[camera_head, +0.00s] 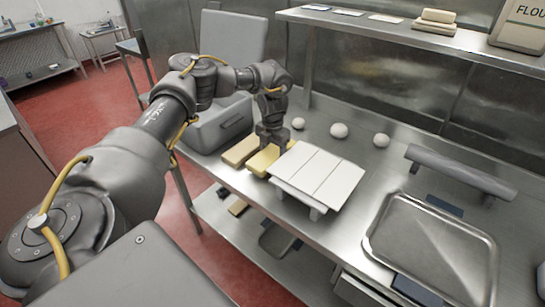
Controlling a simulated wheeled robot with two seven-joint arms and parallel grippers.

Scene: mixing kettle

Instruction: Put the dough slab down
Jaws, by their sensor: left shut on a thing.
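My left gripper (271,141) points down at the left part of the steel table and is shut on a pale yellow dough slab (262,161). The slab is low, at or just above the table top; I cannot tell if it touches. A similar tan slab (240,150) lies just left of it. A white board (322,178) marked into strips stands on short feet just right of the held slab. My right gripper is not in view.
Several pale dough balls (339,130) lie behind the white board. A grey roller (461,172) and a metal tray (432,252) are to the right. A grey machine (218,122) stands at the back left. A shelf (400,30) hangs over the table's back.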

